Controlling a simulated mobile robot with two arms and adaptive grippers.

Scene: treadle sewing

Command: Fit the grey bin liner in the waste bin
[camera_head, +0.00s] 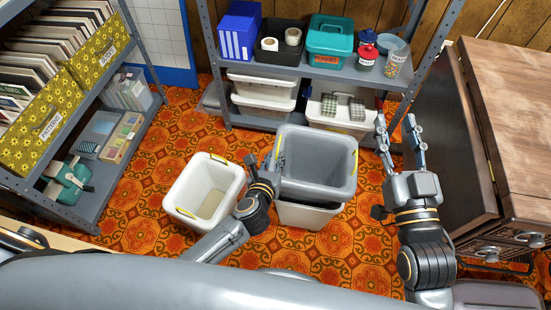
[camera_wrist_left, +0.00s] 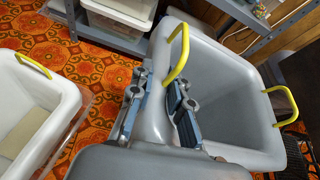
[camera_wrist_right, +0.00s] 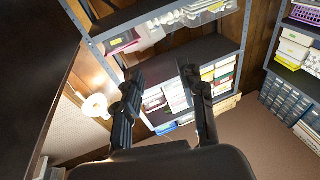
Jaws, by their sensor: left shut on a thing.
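The grey bin liner (camera_head: 318,187), an open tub with yellow handles, is at the centre of the head view. My left gripper (camera_head: 275,162) is shut on its left wall at the rim; the left wrist view shows the fingers (camera_wrist_left: 160,88) on both sides of that wall, beside a yellow handle. A white bin (camera_head: 308,216), apparently the waste bin, shows below the liner; the liner hides most of it. I cannot tell whether the liner's base is inside it. My right gripper (camera_head: 395,130) is open and empty, right of the liner; its fingers also show in the right wrist view (camera_wrist_right: 160,88).
A white tub (camera_head: 191,200) with yellow handles stands on the orange patterned floor to the left. A metal shelf (camera_head: 300,68) with boxes is behind the liner. Another shelf (camera_head: 75,185) is at left. A wooden cabinet (camera_head: 505,140) stands right of my right arm.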

